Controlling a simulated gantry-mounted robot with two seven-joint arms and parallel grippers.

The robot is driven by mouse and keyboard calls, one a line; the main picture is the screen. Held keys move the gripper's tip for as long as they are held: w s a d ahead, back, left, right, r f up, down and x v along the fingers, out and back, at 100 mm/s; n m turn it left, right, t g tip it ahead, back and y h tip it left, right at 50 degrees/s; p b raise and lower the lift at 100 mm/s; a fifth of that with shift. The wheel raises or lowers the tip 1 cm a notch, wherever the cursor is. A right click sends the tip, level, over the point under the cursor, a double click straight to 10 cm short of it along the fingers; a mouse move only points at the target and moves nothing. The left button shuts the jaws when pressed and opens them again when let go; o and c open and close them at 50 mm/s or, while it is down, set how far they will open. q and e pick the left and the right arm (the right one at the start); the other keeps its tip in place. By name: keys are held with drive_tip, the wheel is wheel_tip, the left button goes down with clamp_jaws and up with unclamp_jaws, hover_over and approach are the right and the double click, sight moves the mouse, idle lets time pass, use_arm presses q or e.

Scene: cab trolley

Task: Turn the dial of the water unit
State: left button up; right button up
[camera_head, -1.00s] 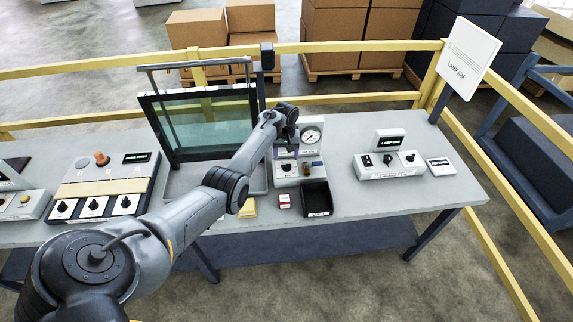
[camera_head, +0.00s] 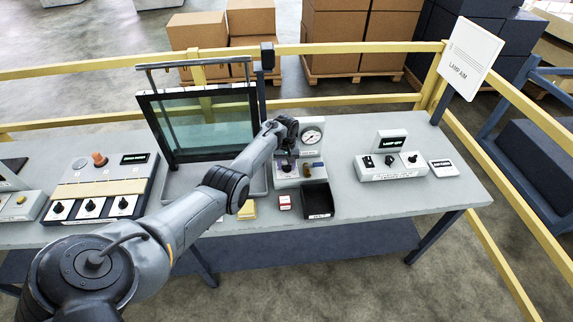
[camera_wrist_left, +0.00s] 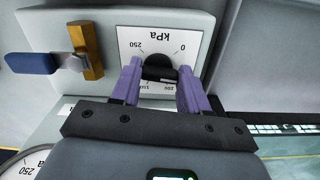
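The water unit (camera_head: 313,170) is a light grey box with a round white gauge (camera_head: 312,136) on its upright panel, near the middle of the table. In the left wrist view its black dial (camera_wrist_left: 158,68) sits on a white plate marked kPa, 0 to 250. My left gripper (camera_head: 286,154) is over the unit in the head view. In the wrist view its purple fingers (camera_wrist_left: 160,75) straddle the dial, one on each side. I cannot tell whether they press on it. The dial's lower part is partly hidden. My right gripper is not in view.
A brass valve with a blue handle (camera_wrist_left: 32,63) is close beside the dial. A glass-panelled frame (camera_head: 205,125) stands left; a lamp unit (camera_head: 391,163) sits right.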

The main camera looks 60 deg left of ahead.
use_arm(q)
drive_tip(key=c, duration=0.5)
drive_tip(key=shift+m, duration=0.3)
drive_tip(key=m, duration=0.2)
drive_tip(key=shift+a+m+p, duration=0.1)
drive_tip(key=shift+m+p, duration=0.2)
drive_tip(key=shift+p, duration=0.05)
drive_tip(key=m, duration=0.2)
drive_tip(key=shift+m, duration=1)
